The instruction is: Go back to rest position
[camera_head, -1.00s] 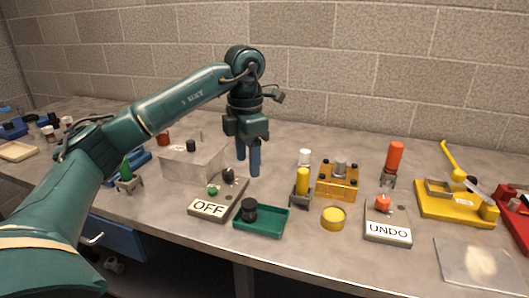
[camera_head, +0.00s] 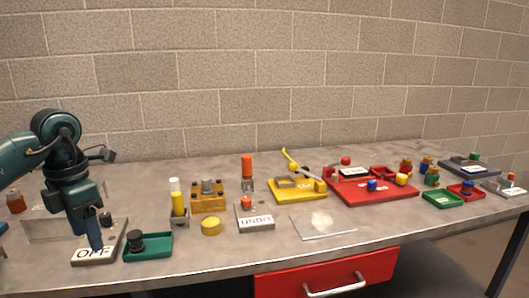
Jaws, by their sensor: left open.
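My left gripper (camera_head: 91,232) is at the left of the head view, pointing down. Its fingers are over or just behind the grey OFF panel (camera_head: 108,248) and hide part of its label. I see nothing held between the fingers; contact with the panel cannot be told. A small black knob (camera_head: 106,218) stands at the back of that panel. A green tray (camera_head: 149,247) with a black knob (camera_head: 136,241) is just right of the panel. My right gripper is not in view.
To the right are yellow fixtures (camera_head: 209,203), an UNDO panel (camera_head: 254,222), a translucent plate (camera_head: 323,223), a yellow base (camera_head: 296,197) and a red tray (camera_head: 374,198). A red drawer (camera_head: 327,278) is below the table's front edge. The brick wall (camera_head: 300,80) stands behind.

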